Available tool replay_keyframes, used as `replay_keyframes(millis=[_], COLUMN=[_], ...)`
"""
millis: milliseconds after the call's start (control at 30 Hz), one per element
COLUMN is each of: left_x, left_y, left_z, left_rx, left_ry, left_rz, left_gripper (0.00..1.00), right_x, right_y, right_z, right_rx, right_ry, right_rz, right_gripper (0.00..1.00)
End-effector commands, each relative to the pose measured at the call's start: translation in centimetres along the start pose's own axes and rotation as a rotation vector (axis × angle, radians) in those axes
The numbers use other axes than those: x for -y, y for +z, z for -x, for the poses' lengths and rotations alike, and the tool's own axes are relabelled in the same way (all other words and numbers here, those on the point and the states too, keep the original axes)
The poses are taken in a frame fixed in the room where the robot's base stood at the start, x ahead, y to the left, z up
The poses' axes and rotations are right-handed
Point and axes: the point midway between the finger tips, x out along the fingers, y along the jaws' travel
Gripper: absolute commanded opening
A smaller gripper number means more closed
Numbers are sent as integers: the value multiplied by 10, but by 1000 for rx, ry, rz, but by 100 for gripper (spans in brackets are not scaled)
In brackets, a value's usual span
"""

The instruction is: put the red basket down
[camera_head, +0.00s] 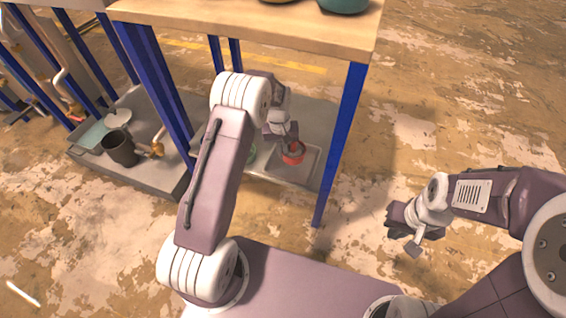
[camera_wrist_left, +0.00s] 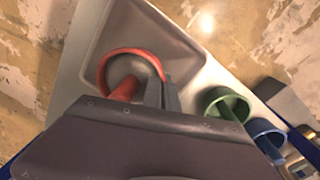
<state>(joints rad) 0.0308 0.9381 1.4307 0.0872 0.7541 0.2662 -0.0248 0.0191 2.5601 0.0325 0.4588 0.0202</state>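The red basket (camera_head: 293,154) is at my left gripper, over a shallow grey tray (camera_head: 311,165) on the lower shelf of the table. In the left wrist view its round red rim (camera_wrist_left: 133,50) and a thick red handle (camera_wrist_left: 122,90) show inside the tray outline (camera_wrist_left: 86,75). My left gripper (camera_head: 291,137) reaches down at the basket. Its grey fingers (camera_wrist_left: 162,92) stand close together beside the handle and overlap the rim. I cannot tell whether they grip it, or whether the basket touches the tray. My right gripper (camera_head: 404,240) is open and empty, away to the right.
The wooden tabletop (camera_head: 250,22) and blue legs (camera_head: 343,135) frame my left arm. A dark pot (camera_head: 122,150) stands on the left shelf. Floor at right is clear.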

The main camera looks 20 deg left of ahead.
Motion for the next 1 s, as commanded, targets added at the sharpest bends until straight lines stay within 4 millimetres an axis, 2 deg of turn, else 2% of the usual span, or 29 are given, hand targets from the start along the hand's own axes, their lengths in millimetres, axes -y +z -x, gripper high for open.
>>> replay_keyframes(millis=[133, 333, 667, 700, 767, 800, 1000], left_x=[0, 3, 3, 3, 3, 3, 3], left_y=[0, 0, 0, 0, 0, 0, 0], left_z=[-6, -43, -41, -42, -42, -42, -42], left_rx=[0, 1, 0, 0, 0, 0, 0], left_ry=[0, 0, 0, 0, 0, 0, 0], left_rz=[0, 0, 0, 0, 0, -1, -1], left_gripper=[0, 0, 0, 5, 22, 24, 24], right_x=[0, -1, -1, -1, -1, -1, -1], right_y=[0, 4, 3, 3, 3, 3, 3], right_z=[-5, -36, -30, -30, -30, -31, -31], right_rx=[-1, 0, -1, -1, -1, -1, 0], right_ry=[0, 0, 0, 0, 0, 0, 0], right_rz=[0, 0, 0, 0, 0, 0, 0], right_gripper=[0, 0, 0, 0, 0, 0, 0])
